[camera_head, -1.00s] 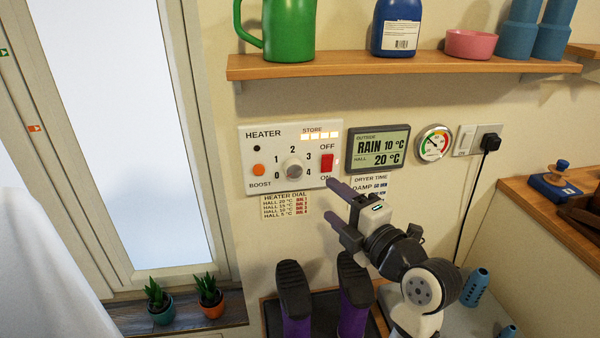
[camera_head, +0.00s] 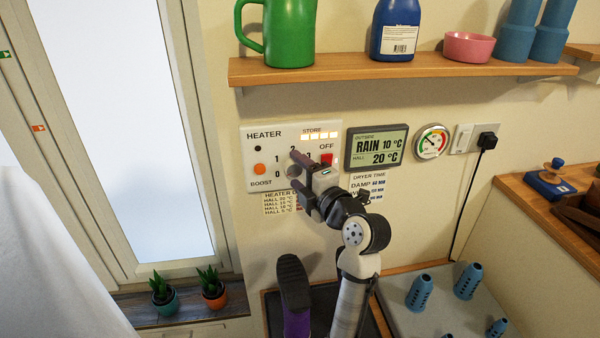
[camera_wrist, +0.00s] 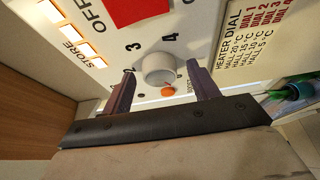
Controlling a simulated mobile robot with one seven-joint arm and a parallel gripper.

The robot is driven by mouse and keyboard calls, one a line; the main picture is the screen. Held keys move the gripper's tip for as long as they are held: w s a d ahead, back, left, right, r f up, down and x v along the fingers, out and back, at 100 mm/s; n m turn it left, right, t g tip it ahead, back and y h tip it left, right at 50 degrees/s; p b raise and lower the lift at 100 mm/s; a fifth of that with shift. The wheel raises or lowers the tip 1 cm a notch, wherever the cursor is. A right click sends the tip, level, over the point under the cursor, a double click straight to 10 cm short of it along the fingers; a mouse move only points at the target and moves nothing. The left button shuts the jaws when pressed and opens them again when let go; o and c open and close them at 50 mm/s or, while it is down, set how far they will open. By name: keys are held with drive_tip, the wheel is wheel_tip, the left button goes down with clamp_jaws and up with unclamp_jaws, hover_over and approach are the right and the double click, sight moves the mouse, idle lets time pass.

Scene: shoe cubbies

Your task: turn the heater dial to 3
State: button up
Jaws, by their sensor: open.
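The white heater panel (camera_head: 262,150) is on the wall, with printed numbers 0 to 4 around a round grey dial (camera_wrist: 158,68). In the head view the dial (camera_head: 293,171) is partly hidden by my gripper (camera_head: 297,169). My gripper is open, in front of the panel. In the wrist view its two fingers stand on either side of the dial, with visible gaps; I see no clear contact.
A red switch (camera_head: 327,159) and an orange boost button (camera_head: 260,169) are close to the dial. A display (camera_head: 377,148) and a gauge (camera_head: 432,141) are to the right. A shelf (camera_head: 400,70) is above; a dark boot (camera_head: 293,285) stands below.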

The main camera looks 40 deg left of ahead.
drive_tip(key=c, duration=1)
drive_tip(key=shift+o, duration=0.2)
drive_tip(key=shift+f+b, duration=0.15)
drive_tip(key=shift+b, duration=0.3)
